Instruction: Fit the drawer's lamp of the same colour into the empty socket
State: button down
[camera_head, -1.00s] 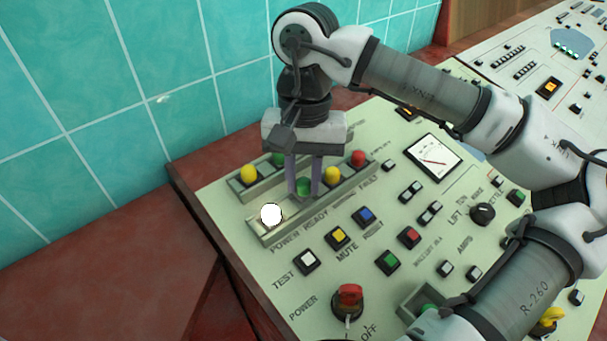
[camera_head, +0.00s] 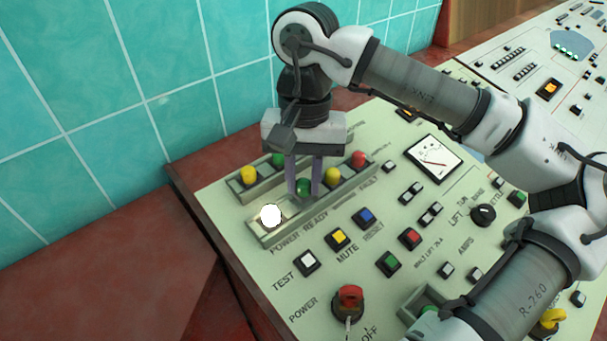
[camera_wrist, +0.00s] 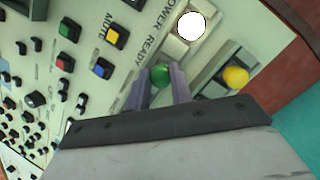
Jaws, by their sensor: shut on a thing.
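My gripper (camera_head: 303,188) points down at the front lamp strip (camera_head: 262,234), with its fingers shut on a green lamp (camera_wrist: 160,75). The green lamp is at the READY place, between a lit white lamp (camera_head: 271,215) and a yellow lamp (camera_head: 332,176). A red lamp (camera_head: 358,159) stands at the FAULT end. The lamp's base is hidden, so I cannot tell how deep it sits in the socket. The drawer (camera_head: 408,310) at the bottom of the head view is partly behind my arm, with something green (camera_head: 430,309) in it.
A rear strip behind my gripper bears a yellow lamp (camera_head: 249,175) and a green lamp (camera_head: 278,159). Push buttons, a red key switch (camera_head: 349,300) and a meter (camera_head: 433,158) fill the sloping panel. A tiled wall (camera_head: 130,90) stands behind.

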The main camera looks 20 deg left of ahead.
jog(key=shift+f+b, duration=0.85)
dwell(0.3)
jog(key=c, duration=1.1)
grip_release()
jog(key=shift+c, duration=0.2)
jog(key=shift+r, duration=0.15)
jog(key=shift+w+a+r+p, duration=0.1)
jog(key=shift+w+r+p, duration=0.1)
jog(key=shift+r+p, duration=0.9)
jog(key=shift+w+d+r+p, duration=0.15)
jog(key=shift+r+p, duration=0.5)
jog(key=shift+r, duration=0.85)
jog(key=shift+w+a+r+p, duration=0.2)
jog(key=shift+r+p, duration=0.7)
jog(key=shift+r, duration=0.4)
jog(key=shift+s+f, duration=0.1)
